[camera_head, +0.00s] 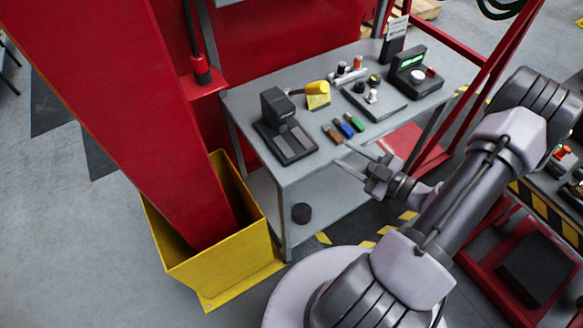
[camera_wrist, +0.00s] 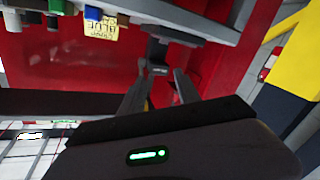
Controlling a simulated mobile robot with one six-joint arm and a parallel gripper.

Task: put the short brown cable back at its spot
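The short brown cable (camera_head: 332,134) appears as a small brown piece lying on the grey table. A blue piece (camera_head: 345,128) and a green piece (camera_head: 354,122) lie in a row to its right. My gripper (camera_head: 346,156) is at the table's front edge, close to the brown piece, with its two fingers apart and nothing visible between them. In the wrist view my gripper (camera_wrist: 162,75) also shows spread fingers. There, the blue piece (camera_wrist: 92,13) and the green piece (camera_wrist: 55,7) are at the top edge; the brown one is hard to make out.
The grey table (camera_head: 240,112) carries a black stand-like device (camera_head: 283,130), a yellow block (camera_head: 318,95), a grey control box (camera_head: 373,98) and a box with a green display (camera_head: 414,72). A red column rises from a yellow bin (camera_head: 220,265) at the left.

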